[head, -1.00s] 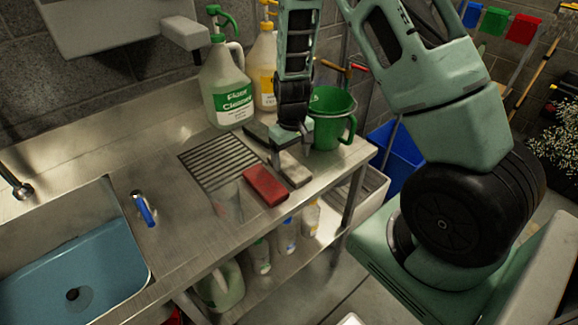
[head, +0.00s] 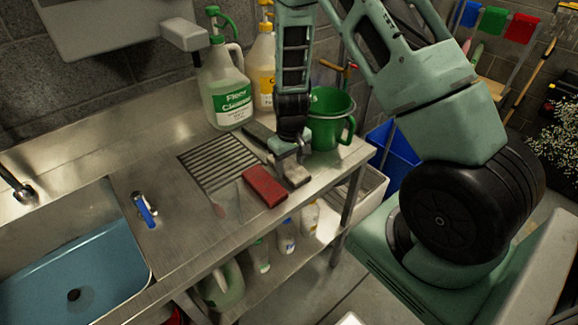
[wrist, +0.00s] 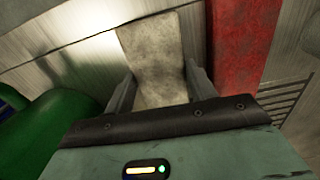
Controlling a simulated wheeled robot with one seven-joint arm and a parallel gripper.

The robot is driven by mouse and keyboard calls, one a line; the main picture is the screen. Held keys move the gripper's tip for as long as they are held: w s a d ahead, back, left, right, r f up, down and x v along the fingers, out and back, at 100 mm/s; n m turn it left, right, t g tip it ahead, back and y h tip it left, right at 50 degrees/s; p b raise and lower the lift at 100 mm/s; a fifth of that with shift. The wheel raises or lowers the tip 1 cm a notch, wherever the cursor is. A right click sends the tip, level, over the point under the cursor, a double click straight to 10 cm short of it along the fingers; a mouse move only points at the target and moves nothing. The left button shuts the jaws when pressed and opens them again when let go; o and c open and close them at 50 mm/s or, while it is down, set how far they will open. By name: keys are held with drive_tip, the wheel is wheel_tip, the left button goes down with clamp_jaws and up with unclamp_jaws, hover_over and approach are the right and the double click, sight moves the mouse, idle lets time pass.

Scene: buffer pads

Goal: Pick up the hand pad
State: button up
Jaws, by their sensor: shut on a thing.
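A pale grey pad (head: 298,175) lies on the steel counter, partly hidden by my gripper. It fills the middle of the wrist view (wrist: 155,60). My gripper (head: 288,157) points down at it, and in the wrist view its two fingers (wrist: 161,90) are on either side of the pad, shut on it. The pad still appears to be at counter level. A red pad (head: 265,187) lies close beside it to the left and also shows in the wrist view (wrist: 242,42). A dark pad (head: 258,136) lies behind, partly hidden by my gripper.
A green bucket (head: 330,120) stands close to the right of my gripper. A floor cleaner jug (head: 225,92) and a yellow-labelled jug (head: 262,75) stand behind. A slotted drain (head: 212,165) and a sink with a blue basin (head: 85,270) are left. Bare counter (head: 190,225) lies in front.

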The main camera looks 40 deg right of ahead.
sight(290, 167)
wheel_tip(290, 167, up, 10)
drive_tip(key=b, duration=0.1)
idle(0.4)
drive_tip(key=shift+s, duration=0.1)
idle(1.0)
